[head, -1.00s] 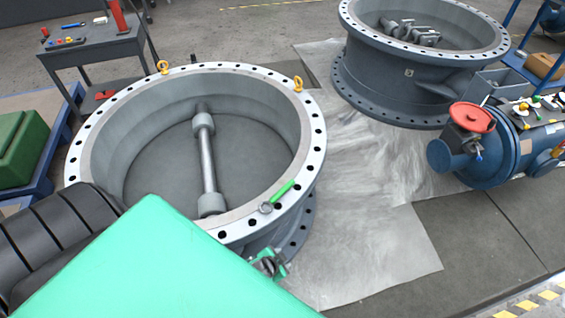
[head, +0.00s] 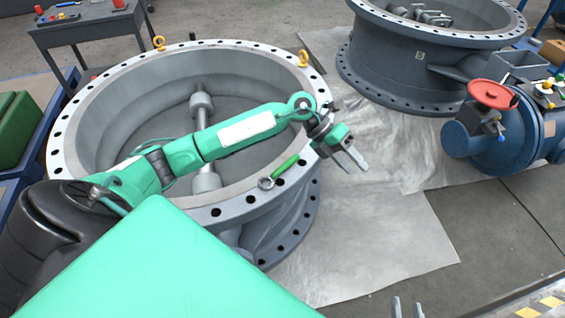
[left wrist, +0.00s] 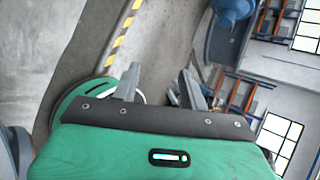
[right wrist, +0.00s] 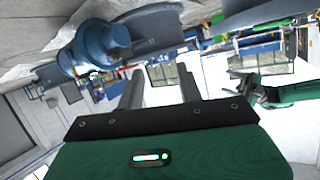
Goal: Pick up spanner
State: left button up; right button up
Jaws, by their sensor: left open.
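The spanner (head: 285,166) has a green handle and a grey ring end. It lies on the pale flange rim of the near butterfly valve (head: 231,202), on the right front side. My left gripper (head: 356,166) is open and empty, in the air to the right of the spanner and apart from it. Its spread fingers also show in the left wrist view (left wrist: 160,82). My right gripper (head: 408,307) shows only its fingertips at the bottom edge of the head view. In the right wrist view (right wrist: 160,85) its fingers are apart with nothing between them.
A darker second valve (head: 420,75) stands at the back right. A blue pipe unit with a red handwheel (head: 495,94) is at the right. Yellow lifting eyes (head: 303,58) stick up from the near rim. A tool table (head: 85,30) is at the back left.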

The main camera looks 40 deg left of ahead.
pick_arm(q)
jog(key=a+f+y+b, duration=0.1)
jog(key=a+y, duration=0.5)
jog(key=a, duration=0.3)
jog(key=g+y+b, duration=0.1)
jog(key=y+b, duration=0.2)
jog(key=y, duration=0.2)
send_over(286, 163)
notch_tip(286, 163, down, 6)
jog(key=shift+r, duration=0.15)
notch_tip(286, 163, down, 5)
jog(key=shift+f+b, duration=0.1)
jog(key=shift+b, duration=0.75)
jog(key=shift+f, duration=0.25)
grip_shut()
pick_arm(e)
notch_tip(286, 163, up, 22)
jog(key=d+t+y, duration=0.2)
jog(key=t, duration=1)
jog(key=shift+d+m, duration=0.3)
jog(key=shift+d, duration=0.1)
